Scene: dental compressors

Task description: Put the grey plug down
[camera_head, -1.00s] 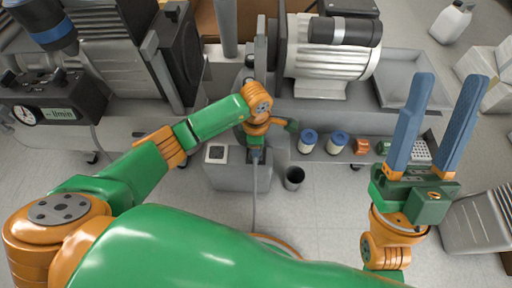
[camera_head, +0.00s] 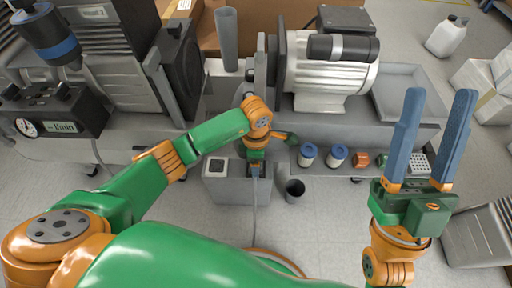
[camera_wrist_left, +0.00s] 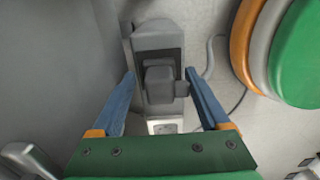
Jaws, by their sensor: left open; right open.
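The grey plug (camera_wrist_left: 160,85) shows in the left wrist view as a blocky piece in the dark recess of a grey box (camera_wrist_left: 157,40). My left gripper (camera_wrist_left: 160,74) is open, with one blue finger on each side of the plug and a visible gap to both. In the head view my left gripper (camera_head: 256,160) points down over the grey box (camera_head: 232,188), and the plug is mostly hidden by it. I cannot tell how deep the plug sits. My right gripper (camera_head: 431,140) is open and empty, fingers pointing up, at the right.
A grey cable (camera_head: 255,215) runs from the box along the floor. A dark cup (camera_head: 294,190) stands right of the box. A low shelf with two white-blue jars (camera_head: 308,155) and small blocks lies behind. Compressors (camera_head: 325,70) stand at the back. Floor in front is clear.

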